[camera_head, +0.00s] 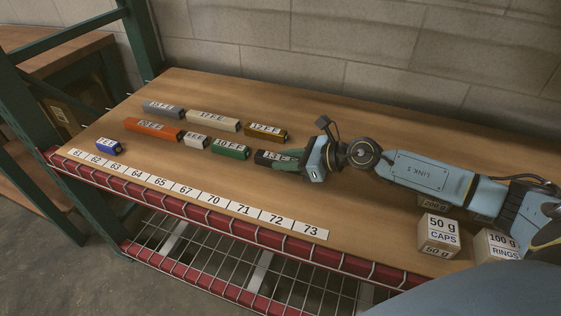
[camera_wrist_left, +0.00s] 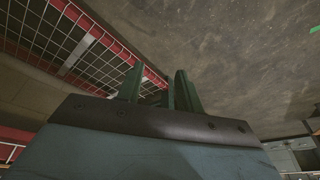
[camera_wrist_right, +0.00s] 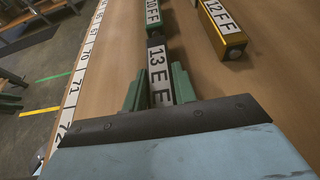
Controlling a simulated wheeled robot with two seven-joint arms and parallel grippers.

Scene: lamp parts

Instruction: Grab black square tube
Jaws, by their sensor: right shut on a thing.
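The black square tube (camera_head: 262,156) with a white 13 label lies on the table at the right end of the front row of tubes. My right gripper (camera_head: 284,161) is shut on it from its right end. In the right wrist view the tube (camera_wrist_right: 158,63) runs forward between the two green fingers (camera_wrist_right: 159,88), and its near end is hidden by the gripper. My left gripper (camera_wrist_left: 158,90) shows only in the left wrist view. Its green fingers are apart with nothing between them, with a wire shelf and the floor behind.
A green tube (camera_head: 230,149) lies just left of the black one, and a yellow tube (camera_head: 265,132) lies behind. Several other coloured tubes lie further left. Number cards (camera_head: 187,190) line the front edge. Weight-marked boxes (camera_head: 438,236) stand at the right.

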